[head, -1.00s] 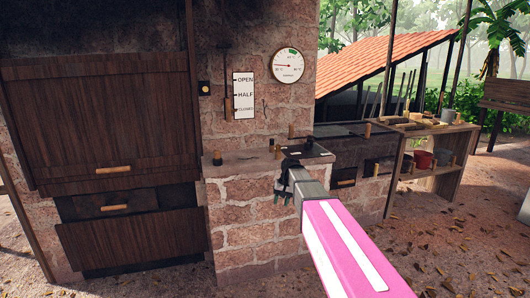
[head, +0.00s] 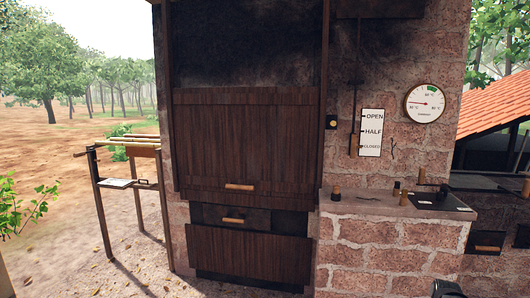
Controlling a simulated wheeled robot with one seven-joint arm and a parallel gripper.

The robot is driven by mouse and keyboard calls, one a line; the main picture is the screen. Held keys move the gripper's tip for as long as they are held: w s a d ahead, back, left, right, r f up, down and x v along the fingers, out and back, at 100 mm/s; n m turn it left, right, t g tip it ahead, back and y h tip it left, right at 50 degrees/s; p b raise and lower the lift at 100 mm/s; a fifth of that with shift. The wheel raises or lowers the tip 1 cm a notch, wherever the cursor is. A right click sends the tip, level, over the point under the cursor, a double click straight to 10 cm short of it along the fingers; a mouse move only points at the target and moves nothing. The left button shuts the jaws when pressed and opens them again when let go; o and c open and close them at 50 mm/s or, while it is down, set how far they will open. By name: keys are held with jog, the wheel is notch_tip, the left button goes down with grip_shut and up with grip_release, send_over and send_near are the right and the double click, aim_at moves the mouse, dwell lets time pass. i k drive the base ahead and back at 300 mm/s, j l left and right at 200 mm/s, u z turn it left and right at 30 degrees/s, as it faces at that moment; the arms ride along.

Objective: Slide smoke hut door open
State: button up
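The smoke hut door (head: 245,135) is a dark brown plank panel between two upright posts, left of centre in the head view. A light wooden handle (head: 239,187) sits near its lower edge. The panel is down, with a sooty black surface above it. My gripper (head: 447,289) shows only as a small dark piece at the bottom edge, right of centre. It is well away from the door and in front of the brick counter. Its fingertips are cut off, so I cannot see whether it is open or holds anything.
Below the door are a dark drawer (head: 260,222) and a lower wooden panel (head: 248,255). At right are a brick counter (head: 385,245) with small items, an OPEN/HALF/CLOSED sign (head: 371,132) and a dial gauge (head: 424,103). A wooden rack (head: 130,185) stands left.

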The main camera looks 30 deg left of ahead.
aim_at(257, 141)
jog(key=j+u, duration=0.1)
jog(key=u, duration=1.45)
